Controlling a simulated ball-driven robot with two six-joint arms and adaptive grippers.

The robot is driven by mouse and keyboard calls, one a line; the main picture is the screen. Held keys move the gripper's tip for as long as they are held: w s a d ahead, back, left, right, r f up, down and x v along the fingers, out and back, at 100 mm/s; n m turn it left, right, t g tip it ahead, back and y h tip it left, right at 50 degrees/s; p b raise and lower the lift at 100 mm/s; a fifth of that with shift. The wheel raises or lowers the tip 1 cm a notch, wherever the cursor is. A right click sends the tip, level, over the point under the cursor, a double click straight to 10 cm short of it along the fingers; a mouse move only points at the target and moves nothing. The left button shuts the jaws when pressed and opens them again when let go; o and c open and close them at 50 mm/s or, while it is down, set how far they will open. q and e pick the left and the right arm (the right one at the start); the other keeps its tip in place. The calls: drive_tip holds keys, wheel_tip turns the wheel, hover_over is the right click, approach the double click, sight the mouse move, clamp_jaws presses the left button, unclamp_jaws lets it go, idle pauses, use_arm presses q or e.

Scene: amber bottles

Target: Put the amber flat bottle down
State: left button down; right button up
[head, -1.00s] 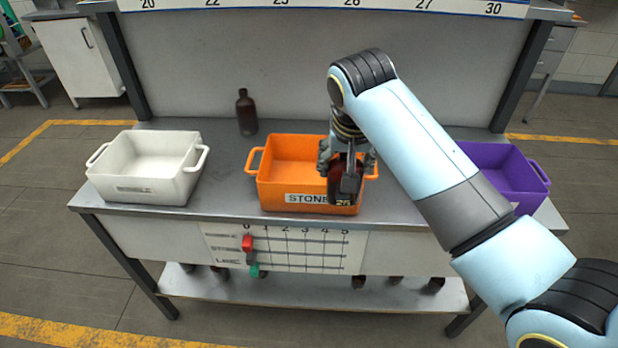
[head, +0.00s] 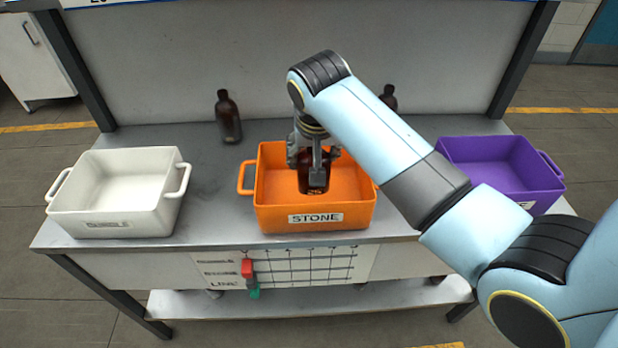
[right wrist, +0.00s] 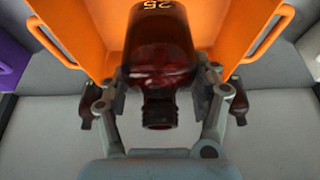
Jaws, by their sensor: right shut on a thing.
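The amber flat bottle (head: 313,178) is in my right gripper (head: 315,160), over the inside of the orange bin labelled STONE (head: 270,222). In the right wrist view my right gripper (right wrist: 160,95) is shut on the bottle (right wrist: 160,50), with a finger on each side and the bottle's neck toward the camera. The number 25 shows on the bottle's far end, against the orange bin (right wrist: 105,30). I cannot tell whether the bottle touches the bin floor. My left gripper is not in view.
A white bin (head: 100,222) stands at the left and a purple bin (head: 470,175) at the right. One dark bottle (head: 228,118) stands behind the orange bin, another (head: 388,97) stands behind my right arm. Bare grey bench (head: 215,215) lies between the white and orange bins.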

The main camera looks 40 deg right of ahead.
wheel_tip(320, 180, down, 2)
drive_tip(key=shift+s, duration=0.15)
wheel_tip(320, 180, down, 4)
drive_tip(key=shift+r, duration=0.15)
drive_tip(key=shift+f, duration=0.35)
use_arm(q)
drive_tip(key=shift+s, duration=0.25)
use_arm(e)
drive_tip(key=o, duration=1.3)
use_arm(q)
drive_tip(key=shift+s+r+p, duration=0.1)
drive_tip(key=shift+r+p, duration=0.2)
use_arm(e)
drive_tip(key=v, duration=1.2)
